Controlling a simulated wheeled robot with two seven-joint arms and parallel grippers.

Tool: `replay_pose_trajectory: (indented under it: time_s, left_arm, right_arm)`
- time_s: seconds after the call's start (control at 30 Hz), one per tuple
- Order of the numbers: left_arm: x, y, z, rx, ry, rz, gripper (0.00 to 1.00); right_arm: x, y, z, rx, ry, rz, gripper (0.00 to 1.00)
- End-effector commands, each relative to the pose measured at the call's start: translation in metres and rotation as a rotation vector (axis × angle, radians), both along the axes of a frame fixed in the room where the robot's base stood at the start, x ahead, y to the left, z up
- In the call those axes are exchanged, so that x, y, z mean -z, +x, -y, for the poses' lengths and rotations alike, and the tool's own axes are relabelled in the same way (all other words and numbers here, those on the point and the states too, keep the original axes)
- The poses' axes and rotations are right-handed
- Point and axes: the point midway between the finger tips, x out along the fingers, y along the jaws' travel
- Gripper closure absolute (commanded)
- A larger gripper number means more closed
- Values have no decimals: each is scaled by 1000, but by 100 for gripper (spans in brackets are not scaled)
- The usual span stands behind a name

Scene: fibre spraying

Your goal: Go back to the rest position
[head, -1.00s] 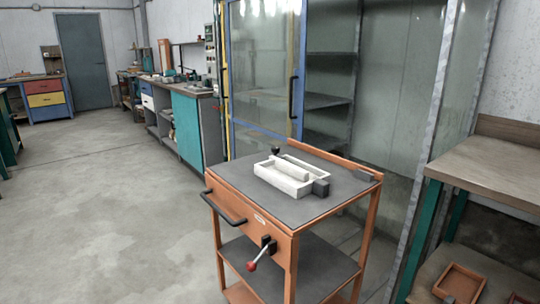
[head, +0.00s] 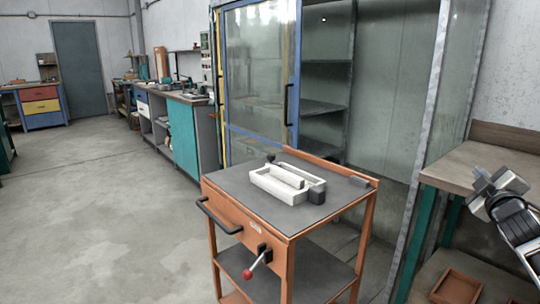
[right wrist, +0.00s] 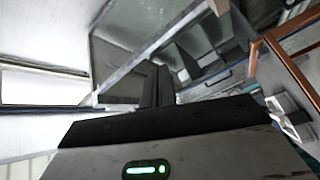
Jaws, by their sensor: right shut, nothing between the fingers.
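My right gripper (head: 488,186) is at the right edge of the head view, in front of the wooden workbench. Its fingers are shut with nothing between them. In the right wrist view the dark fingers (right wrist: 155,88) stand close together past the gripper body, with a green light on it. My left gripper is not in view. A white tray (head: 265,186) with a long white piece inside it and dark blocks at its ends sits on the orange cart (head: 240,190), apart from my right gripper.
A wooden workbench (head: 455,170) with teal legs stands at the right, with an orange tray (head: 457,287) below it. A glass-fronted cabinet (head: 255,80) stands behind the cart. The floor (head: 100,210) at the left is clear.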

Motion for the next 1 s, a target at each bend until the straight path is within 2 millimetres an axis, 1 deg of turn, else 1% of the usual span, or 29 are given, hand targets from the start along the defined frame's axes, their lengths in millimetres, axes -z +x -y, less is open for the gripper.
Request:
replay_pose_trajectory:
  time_s: [0.1, 0.23, 0.3, 0.37, 0.43, 0.57, 0.67, 0.7, 0.77, 0.8, 0.87, 0.9, 0.97, 1.0]
  left_arm:
    - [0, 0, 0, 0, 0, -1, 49]
    - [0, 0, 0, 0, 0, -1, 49]
    - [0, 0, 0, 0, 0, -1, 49]
    - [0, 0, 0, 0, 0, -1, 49]
    - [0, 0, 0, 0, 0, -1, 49]
    - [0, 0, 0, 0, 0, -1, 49]
    - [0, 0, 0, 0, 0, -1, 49]
    - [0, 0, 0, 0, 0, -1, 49]
    - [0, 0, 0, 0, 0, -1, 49]
    - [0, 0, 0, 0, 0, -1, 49]
    - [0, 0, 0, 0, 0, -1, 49]
    - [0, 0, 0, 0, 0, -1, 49]
    - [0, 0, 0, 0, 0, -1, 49]
    - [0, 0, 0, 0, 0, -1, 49]
  right_arm:
    - [20, 0, 3, 4, 286, -8, 100]
    - [42, -1, 2, 14, 603, -23, 100]
    - [64, -4, -18, -13, 588, -57, 100]
    - [79, -7, -33, -33, 594, -81, 100]
    - [99, -12, -51, -55, 603, -111, 100]
    - [140, -28, -92, -104, 630, -176, 100]
    - [179, -51, -131, -150, 667, -240, 100]
    - [196, -63, -150, -171, 688, -269, 100]
    - [221, -86, -180, -203, 726, -314, 100]
    - [237, -103, -200, -223, 755, -344, 100]
    - [257, -132, -230, -251, 803, -387, 100]
    - [268, -152, -249, -267, 838, -414, 100]
    - [281, -182, -274, -284, 892, -450, 100]
    - [286, -200, -289, -294, 926, -468, 100]
